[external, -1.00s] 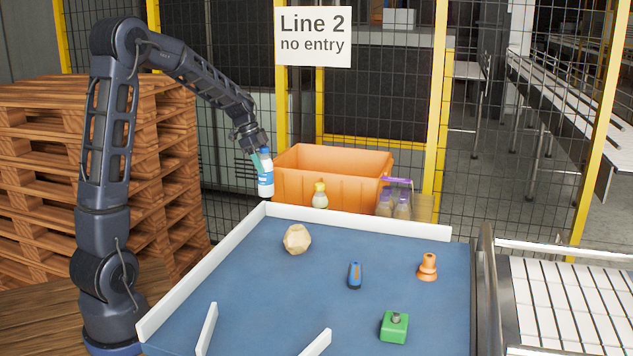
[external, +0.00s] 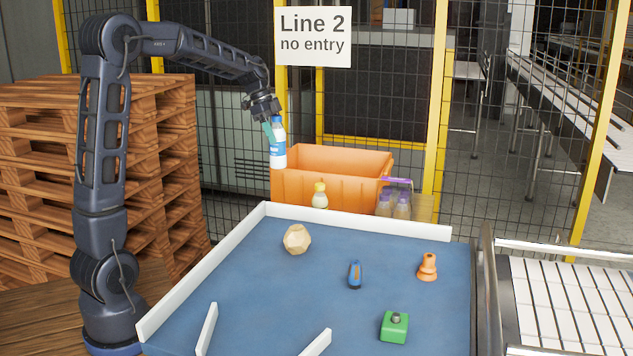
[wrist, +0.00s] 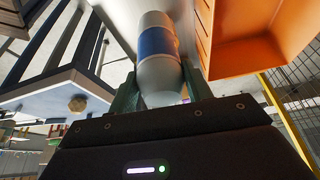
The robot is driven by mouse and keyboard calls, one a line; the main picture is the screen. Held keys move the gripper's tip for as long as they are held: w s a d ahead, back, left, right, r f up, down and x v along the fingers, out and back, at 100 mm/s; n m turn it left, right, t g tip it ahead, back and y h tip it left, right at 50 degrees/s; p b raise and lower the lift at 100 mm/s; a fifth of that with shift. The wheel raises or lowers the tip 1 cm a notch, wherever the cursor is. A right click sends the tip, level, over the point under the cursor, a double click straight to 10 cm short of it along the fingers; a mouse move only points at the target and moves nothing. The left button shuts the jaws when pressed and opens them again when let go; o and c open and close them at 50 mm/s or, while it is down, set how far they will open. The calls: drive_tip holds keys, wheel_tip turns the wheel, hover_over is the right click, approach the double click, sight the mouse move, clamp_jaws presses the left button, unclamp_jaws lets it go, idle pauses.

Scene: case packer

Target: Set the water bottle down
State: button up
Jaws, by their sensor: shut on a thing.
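The water bottle (external: 278,152) is white with a blue label and a blue cap. My gripper (external: 271,131) is shut on it near its upper part and holds it upright in the air. In the external view the bottle overlaps the left end of the orange crate (external: 330,188), with its lower end near the rim's height. In the wrist view the bottle (wrist: 158,60) stands between the two green fingers, and the orange crate (wrist: 255,40) is to the right, apart from the bottle.
The blue table (external: 310,290) carries a tan faceted block (external: 297,239), a blue-orange item (external: 355,274), an orange part (external: 427,267) and a green box (external: 394,327). White rails edge it.

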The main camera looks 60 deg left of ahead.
drive_tip(key=w+d+r+m, duration=0.1)
drive_tip(key=w+d+r, duration=0.15)
drive_tip(key=d, duration=0.35)
drive_tip(key=w+d+r+m, duration=0.1)
drive_tip(key=w+d+r, duration=0.15)
drive_tip(key=d, duration=0.35)
drive_tip(key=d+r+m+g+h, duration=0.1)
drive_tip(key=d+r+m+g, duration=0.3)
drive_tip(key=d, duration=1.6)
drive_tip(key=d+r+m+t, duration=0.15)
drive_tip(key=d+r, duration=0.55)
drive_tip(key=d, duration=1.2)
wheel_tip(320, 180, down, 20)
drive_tip(key=shift+s+d+m, duration=0.2)
drive_tip(key=shift+s+m, duration=0.15)
drive_tip(key=shift+s, duration=0.05)
drive_tip(key=shift+g, duration=0.25)
drive_tip(key=o, duration=1.2)
drive_tip(key=shift+c, duration=0.2)
drive_tip(key=shift+r, duration=0.1)
